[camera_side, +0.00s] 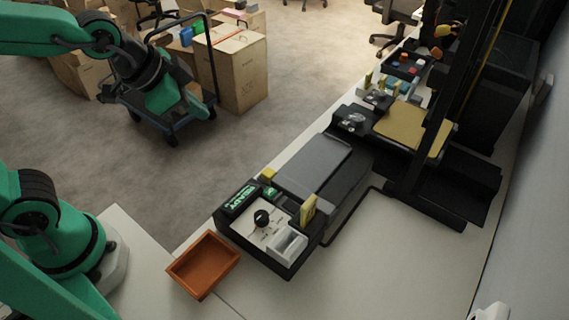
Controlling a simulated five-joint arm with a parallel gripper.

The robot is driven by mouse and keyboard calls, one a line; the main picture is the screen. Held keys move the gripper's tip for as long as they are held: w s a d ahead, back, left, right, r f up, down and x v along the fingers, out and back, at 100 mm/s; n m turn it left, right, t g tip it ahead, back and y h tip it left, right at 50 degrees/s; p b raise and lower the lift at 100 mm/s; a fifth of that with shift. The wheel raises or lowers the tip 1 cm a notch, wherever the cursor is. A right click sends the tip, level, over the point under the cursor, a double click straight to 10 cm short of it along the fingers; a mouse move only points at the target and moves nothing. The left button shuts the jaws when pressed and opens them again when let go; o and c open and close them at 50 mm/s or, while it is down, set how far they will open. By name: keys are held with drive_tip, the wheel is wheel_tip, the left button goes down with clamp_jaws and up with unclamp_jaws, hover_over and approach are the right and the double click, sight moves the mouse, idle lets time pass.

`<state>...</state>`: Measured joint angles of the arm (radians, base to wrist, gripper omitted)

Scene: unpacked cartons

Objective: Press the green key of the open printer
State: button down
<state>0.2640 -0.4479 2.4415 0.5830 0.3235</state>
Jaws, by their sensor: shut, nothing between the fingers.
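The black printer (322,232) sits on the white table in the middle, with a long grey panel (315,163) on top. Its near-end panel carries a lit display (240,200) reading READY, a black knob (261,217) and a white open box (287,247). A small green key (271,192) shows beside the display, near a yellow tab (268,174). My gripper (198,112) is at the upper left, raised and well apart from the printer. It is shut and empty; its fingertips are small and hard to make out.
A brown tray (203,264) stands on the table just left of the printer. A yellow upright tab (308,209) rises from the printer's right side. A black frame (425,130) and more equipment with a yellow panel (398,124) stand behind. Cartons (238,70) and a cart are on the floor.

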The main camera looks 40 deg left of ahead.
sight(266, 191)
drive_tip(key=w+d+f+m+h, duration=0.1)
drive_tip(key=d+f+m, duration=0.1)
drive_tip(key=d, duration=0.4)
drive_tip(key=w+d+f+m+h, duration=0.1)
drive_tip(key=w+d+f+m, duration=0.1)
drive_tip(key=d+m, duration=0.3)
drive_tip(key=shift+w+d+f, duration=0.25)
drive_tip(key=shift+d+f, duration=0.2)
drive_tip(key=shift+d, duration=0.25)
drive_tip(key=shift+f, duration=4.4)
drive_tip(key=shift+a+f, duration=0.15)
drive_tip(key=shift+f, duration=0.8)
drive_tip(key=shift+r, duration=0.95)
